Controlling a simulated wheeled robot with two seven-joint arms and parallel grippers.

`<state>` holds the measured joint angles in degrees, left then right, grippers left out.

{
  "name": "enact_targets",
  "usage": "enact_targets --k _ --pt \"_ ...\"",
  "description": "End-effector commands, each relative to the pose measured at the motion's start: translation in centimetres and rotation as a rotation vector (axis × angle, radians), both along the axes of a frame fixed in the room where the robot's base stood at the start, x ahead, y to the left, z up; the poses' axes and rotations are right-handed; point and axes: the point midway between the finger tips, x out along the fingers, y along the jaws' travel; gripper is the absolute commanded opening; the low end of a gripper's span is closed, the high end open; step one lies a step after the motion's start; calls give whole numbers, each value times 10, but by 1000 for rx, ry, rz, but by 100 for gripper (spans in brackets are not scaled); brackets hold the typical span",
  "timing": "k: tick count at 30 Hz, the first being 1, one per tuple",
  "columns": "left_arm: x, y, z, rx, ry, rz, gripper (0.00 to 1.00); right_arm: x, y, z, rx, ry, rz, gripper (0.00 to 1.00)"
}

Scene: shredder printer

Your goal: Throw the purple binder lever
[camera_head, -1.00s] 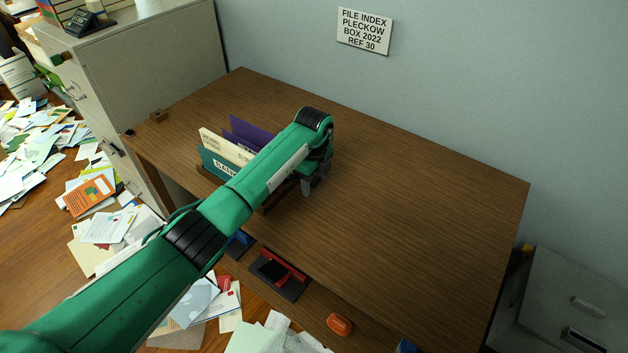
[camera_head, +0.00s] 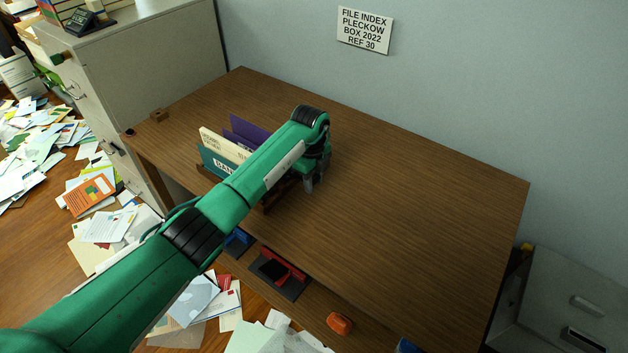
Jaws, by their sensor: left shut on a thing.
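A purple binder (camera_head: 249,132) stands in a wooden holder (camera_head: 204,173) on the brown desk, behind a cream binder (camera_head: 225,146) and a teal binder (camera_head: 217,166). My green left arm crosses in front of the binders and hides their right parts. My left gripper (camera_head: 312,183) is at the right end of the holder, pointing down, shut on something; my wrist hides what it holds. The lever of the purple binder cannot be made out. My right gripper does not show.
The desk top (camera_head: 420,200) is clear to the right. A lower shelf holds a red-and-black item (camera_head: 279,272) and an orange item (camera_head: 339,324). A filing cabinet (camera_head: 150,65) stands at the left. Papers litter the floor.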

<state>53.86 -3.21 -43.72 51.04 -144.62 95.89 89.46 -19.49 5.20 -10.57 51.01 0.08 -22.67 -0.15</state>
Motion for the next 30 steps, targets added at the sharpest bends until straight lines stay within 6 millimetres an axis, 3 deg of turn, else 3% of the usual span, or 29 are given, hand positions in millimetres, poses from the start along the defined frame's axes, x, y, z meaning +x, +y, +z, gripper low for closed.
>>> enact_targets --k 13,23,30 --pt "10 13 22 -254 183 4 0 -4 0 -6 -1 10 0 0" --pt "15 20 32 -400 287 1 0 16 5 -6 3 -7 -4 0" --pt "17 23 36 -450 325 0 0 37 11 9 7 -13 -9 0"
